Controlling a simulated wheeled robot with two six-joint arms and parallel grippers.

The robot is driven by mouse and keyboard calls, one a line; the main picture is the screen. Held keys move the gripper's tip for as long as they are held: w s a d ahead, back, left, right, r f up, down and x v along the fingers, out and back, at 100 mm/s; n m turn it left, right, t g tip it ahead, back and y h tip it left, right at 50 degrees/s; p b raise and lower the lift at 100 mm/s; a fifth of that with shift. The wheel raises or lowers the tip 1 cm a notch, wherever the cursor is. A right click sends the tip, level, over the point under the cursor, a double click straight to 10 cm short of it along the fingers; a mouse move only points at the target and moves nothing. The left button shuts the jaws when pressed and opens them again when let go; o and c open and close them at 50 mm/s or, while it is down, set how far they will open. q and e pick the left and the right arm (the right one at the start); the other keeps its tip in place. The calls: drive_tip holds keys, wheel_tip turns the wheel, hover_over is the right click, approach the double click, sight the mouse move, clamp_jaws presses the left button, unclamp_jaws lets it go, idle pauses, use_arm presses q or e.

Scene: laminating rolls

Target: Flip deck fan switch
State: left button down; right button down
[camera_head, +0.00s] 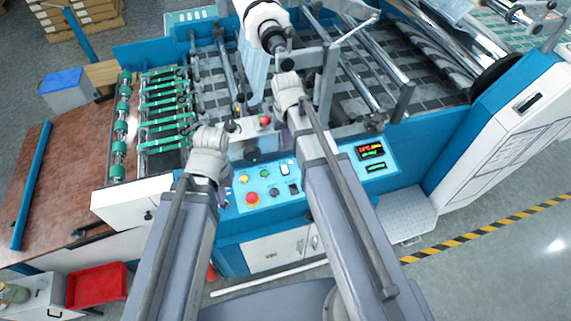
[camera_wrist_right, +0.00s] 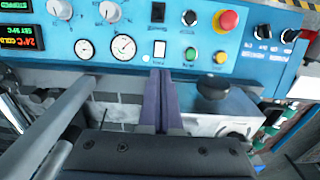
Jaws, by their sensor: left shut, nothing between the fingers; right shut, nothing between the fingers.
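The blue control panel (camera_head: 262,187) carries a white rocker switch (camera_head: 285,169) and a black switch (camera_head: 293,188) beside it. In the right wrist view the white switch (camera_wrist_right: 159,48) is close beyond the tips of my right gripper (camera_wrist_right: 160,76), nearly in line with them. The label by it is too small to read, so I cannot tell for sure that it is the deck fan switch. My right gripper is shut and empty; contact with the panel cannot be told. My left gripper (camera_head: 226,178) is shut and empty, at the left of the panel, partly hidden by its arm.
A red emergency button (camera_wrist_right: 228,20), green and yellow buttons, gauges (camera_wrist_right: 123,47) and lit displays (camera_head: 369,151) surround the switches. A black knob (camera_wrist_right: 212,87) stands out near my right fingers. Rollers lie behind the panel; a step (camera_head: 408,215) is at the right.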

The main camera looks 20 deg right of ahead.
sight(284, 167)
drive_tip(key=shift+f, duration=0.15)
drive_tip(key=f+b, duration=1.3)
drive_tip(key=b, duration=0.1)
drive_tip(key=shift+w+f, duration=0.2)
drive_tip(key=shift+f, duration=0.2)
drive_tip(key=shift+s+f+t+b, duration=0.4)
drive_tip(key=shift+s+f+b, duration=0.05)
drive_tip(key=shift+b, duration=0.15)
drive_tip(key=shift+s+a+r, duration=0.1)
drive_tip(key=shift+r, duration=0.05)
drive_tip(key=shift+w, duration=0.4)
drive_tip(key=shift+w+r, duration=0.2)
drive_tip(key=shift+w, duration=0.6)
